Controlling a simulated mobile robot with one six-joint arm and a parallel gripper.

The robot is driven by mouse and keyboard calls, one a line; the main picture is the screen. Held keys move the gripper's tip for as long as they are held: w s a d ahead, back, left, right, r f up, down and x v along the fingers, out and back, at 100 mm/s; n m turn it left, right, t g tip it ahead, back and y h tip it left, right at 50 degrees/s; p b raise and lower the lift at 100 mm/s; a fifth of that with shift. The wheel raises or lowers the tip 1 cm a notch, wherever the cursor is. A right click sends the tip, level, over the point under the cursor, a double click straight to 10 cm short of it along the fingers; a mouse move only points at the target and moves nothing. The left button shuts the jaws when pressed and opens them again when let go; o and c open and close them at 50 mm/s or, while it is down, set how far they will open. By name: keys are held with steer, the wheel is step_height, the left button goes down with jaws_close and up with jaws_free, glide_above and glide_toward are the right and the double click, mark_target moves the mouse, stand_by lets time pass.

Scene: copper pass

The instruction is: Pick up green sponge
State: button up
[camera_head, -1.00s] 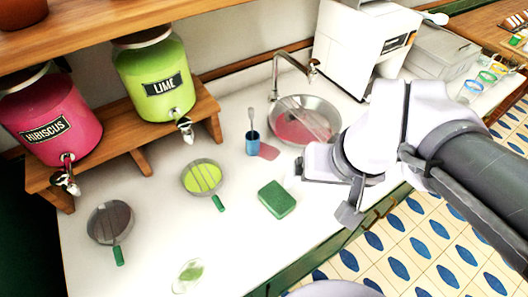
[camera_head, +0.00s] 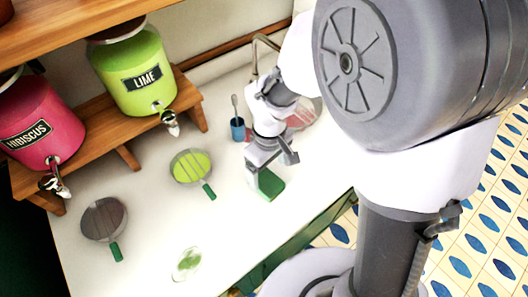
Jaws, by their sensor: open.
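The green sponge (camera_head: 271,184) lies on the white counter right of the green-handled strainers, near the counter's front edge. My gripper (camera_head: 262,180) is over it, pointing down, with its jaws open. One finger covers the sponge's left part and the wrist hides its far side. I cannot tell whether the fingers touch the sponge or how far down its sides they reach.
A blue cup (camera_head: 237,131) with a utensil stands just behind my gripper. A strainer with lime contents (camera_head: 190,166) and a dark strainer (camera_head: 104,219) lie to the left. A small glass dish (camera_head: 187,263) is at the front. The sink (camera_head: 303,116) is mostly hidden by my arm.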

mark_target(266, 180)
steer(key=f+b, duration=0.1)
steer(key=f, duration=0.3)
steer(key=f+b, duration=0.1)
steer(key=f, duration=0.1)
steer(key=shift+a+b, duration=0.3)
steer(key=shift+b, duration=0.05)
steer(key=shift+r, duration=0.1)
steer(key=c, duration=1.4)
